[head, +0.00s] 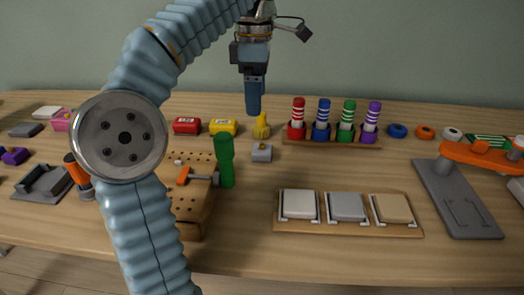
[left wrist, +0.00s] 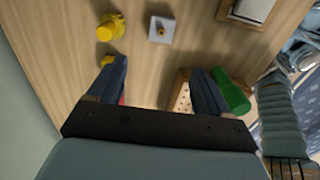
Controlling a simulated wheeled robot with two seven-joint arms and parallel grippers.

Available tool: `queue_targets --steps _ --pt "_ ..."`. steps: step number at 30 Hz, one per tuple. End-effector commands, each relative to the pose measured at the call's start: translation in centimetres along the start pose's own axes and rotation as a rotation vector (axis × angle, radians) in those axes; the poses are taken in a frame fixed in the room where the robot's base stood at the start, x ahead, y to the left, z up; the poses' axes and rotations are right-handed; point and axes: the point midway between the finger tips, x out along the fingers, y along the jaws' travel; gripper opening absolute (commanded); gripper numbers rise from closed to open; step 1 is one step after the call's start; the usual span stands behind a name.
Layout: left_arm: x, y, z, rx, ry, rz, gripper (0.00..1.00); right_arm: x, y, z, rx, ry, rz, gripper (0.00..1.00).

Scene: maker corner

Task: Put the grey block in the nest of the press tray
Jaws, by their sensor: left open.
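The grey block (head: 347,206) lies in the middle seat of a wooden board (head: 348,233), between a white block and a tan block. A dark grey tray plate (head: 440,195) with an outlined nest (head: 465,213) lies at the right, partly under an orange press arm (head: 480,153); the nest looks empty. My left gripper (head: 253,110) points down above the back middle of the table, behind and left of the board. In the left wrist view its fingers (left wrist: 157,72) are apart with nothing between them. My right gripper is not in view.
A green cylinder (head: 225,160) stands beside a perforated wooden block (head: 190,212). A small grey knobbed cube (head: 262,153) and a yellow figure (head: 261,127) sit below my gripper. A rack of coloured pegs (head: 330,143) stands behind the board. Table between board and tray is clear.

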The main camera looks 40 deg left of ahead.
Motion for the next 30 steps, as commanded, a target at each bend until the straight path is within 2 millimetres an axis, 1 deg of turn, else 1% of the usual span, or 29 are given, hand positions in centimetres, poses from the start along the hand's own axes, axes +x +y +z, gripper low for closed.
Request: queue_targets --steps 1,3,6,9,14,21,23,26,30 --pt "1.6 -0.1 -0.1 -0.001 0.002 -0.002 0.79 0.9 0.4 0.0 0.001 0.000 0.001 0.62" --pt "3.2 -0.1 -0.1 -0.002 0.003 -0.001 0.79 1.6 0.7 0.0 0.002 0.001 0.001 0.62" --pt "5.2 -0.1 -0.1 -0.001 0.002 -0.003 0.79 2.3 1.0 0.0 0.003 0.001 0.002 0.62" --pt "6.6 -0.1 0.0 0.000 0.002 -0.001 0.79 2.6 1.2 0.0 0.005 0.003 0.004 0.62" --pt "7.8 0.0 0.1 0.001 0.001 0.000 0.79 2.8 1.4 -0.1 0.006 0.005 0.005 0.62" --pt "11.5 -0.1 0.4 -0.001 0.001 -0.002 0.79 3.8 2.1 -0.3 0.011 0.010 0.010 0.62" --pt "12.1 -0.1 0.4 -0.001 0.000 -0.001 0.79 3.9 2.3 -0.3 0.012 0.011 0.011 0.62" --pt "12.6 -0.1 0.5 0.000 -0.001 0.000 0.79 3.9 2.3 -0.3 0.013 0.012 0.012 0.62" --pt "12.6 -0.1 0.5 0.000 -0.002 0.000 0.79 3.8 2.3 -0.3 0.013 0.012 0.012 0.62"
